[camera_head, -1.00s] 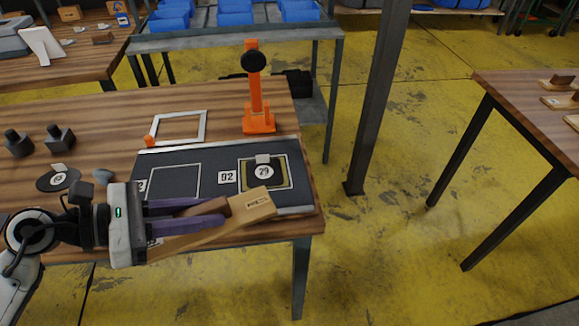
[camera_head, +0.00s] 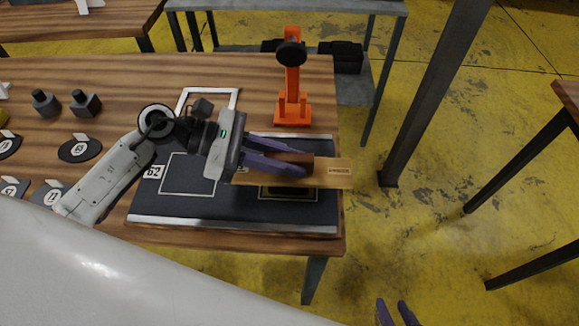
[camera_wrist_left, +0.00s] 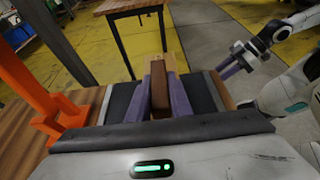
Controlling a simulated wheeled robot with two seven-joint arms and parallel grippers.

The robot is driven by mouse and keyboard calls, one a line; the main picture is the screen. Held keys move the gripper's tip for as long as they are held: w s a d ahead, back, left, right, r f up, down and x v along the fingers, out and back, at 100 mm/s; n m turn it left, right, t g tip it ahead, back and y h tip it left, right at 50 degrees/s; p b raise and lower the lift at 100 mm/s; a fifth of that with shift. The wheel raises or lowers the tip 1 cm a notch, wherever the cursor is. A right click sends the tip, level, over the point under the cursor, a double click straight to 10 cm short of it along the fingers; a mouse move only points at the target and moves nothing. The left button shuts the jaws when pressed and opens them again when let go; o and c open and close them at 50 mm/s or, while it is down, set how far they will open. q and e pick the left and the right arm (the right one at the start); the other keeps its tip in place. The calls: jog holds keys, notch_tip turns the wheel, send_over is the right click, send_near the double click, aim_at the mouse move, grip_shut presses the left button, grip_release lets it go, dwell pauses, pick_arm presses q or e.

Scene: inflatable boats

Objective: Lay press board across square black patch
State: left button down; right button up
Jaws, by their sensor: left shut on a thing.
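The press board (camera_head: 335,173) is a light wooden board with a darker brown grip block, also in the left wrist view (camera_wrist_left: 169,62). My left gripper (camera_head: 306,165) is shut on its block, with purple fingers either side. The board lies over the right part of the dark mat (camera_head: 240,208). It hides most of the yellow-outlined square and the black patch; only the square's lower edge (camera_head: 288,193) shows below it. I cannot tell whether the board touches the patch. My right gripper (camera_head: 397,312) is open and empty at the bottom, off the table; it also shows in the left wrist view (camera_wrist_left: 237,64).
An orange stand (camera_head: 292,90) with a black knob rises just behind the mat. A white frame (camera_head: 211,91) lies at the back. Dark weights (camera_head: 85,103) and tagged black discs (camera_head: 80,149) are on the left. The table's right edge is close to the board.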

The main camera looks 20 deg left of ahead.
pick_arm(q)
notch_tip(320, 180, down, 2)
jog(key=shift+f, duration=0.5)
pick_arm(e)
jog(key=shift+w+r, duration=0.2)
jog(key=shift+w, duration=0.15)
pick_arm(q)
jog(key=shift+f, duration=0.25)
jog(key=c, duration=1.6)
grip_release()
jog(key=shift+r, duration=0.1)
pick_arm(e)
jog(key=shift+f, duration=0.1)
